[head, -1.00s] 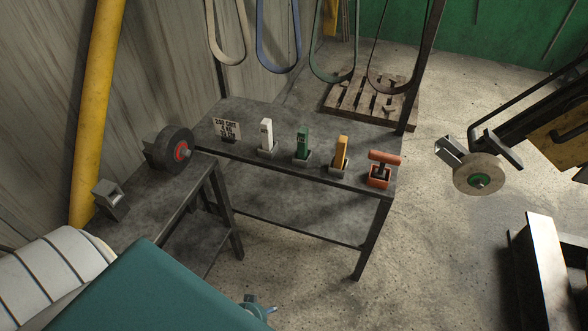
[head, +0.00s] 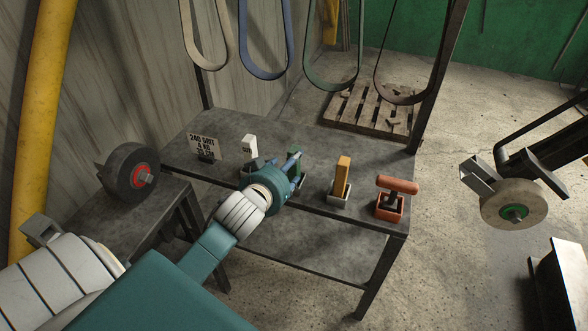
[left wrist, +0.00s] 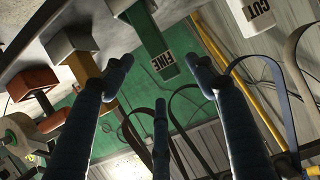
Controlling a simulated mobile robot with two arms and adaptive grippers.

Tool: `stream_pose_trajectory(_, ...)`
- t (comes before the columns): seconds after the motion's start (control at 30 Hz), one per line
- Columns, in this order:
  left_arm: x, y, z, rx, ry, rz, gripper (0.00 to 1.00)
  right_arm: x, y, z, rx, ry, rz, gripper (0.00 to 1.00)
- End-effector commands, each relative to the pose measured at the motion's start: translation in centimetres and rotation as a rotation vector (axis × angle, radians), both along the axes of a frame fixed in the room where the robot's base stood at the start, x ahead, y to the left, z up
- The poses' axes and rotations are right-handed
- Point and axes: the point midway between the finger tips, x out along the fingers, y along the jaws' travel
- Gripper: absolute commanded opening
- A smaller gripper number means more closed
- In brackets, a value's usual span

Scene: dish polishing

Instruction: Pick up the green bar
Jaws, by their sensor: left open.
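The green bar (head: 295,164) stands in its holder on the workbench (head: 225,125), between a white bar and a yellow bar. My left gripper (head: 292,168) is at it and covers much of it in the head view. In the left wrist view the green bar (left wrist: 153,42) carries a white label reading FINE. The blue fingers of my left gripper (left wrist: 158,70) are open, with the bar's labelled end between their tips. I cannot tell whether any finger touches it. My right gripper is not in view.
The white bar (head: 249,147) is close on the left; the yellow bar (head: 342,178) and a red-handled tool (head: 396,192) stand to the right. A sign (head: 203,143) and a dark wheel (head: 130,172) are further left. A pale wheel (head: 514,207) is at the right.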

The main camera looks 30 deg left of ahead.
Motion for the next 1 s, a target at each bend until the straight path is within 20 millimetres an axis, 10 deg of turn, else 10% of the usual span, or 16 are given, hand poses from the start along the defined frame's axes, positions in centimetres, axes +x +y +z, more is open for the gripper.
stream_pose_trajectory(0.87,6.5,1.5,-2.5,0.000,0.000,-0.002,0.57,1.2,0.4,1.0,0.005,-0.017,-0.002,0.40)
stream_pose_trajectory(1.0,6.5,1.5,-2.5,-0.001,0.001,-0.002,0.35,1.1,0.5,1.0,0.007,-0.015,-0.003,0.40)
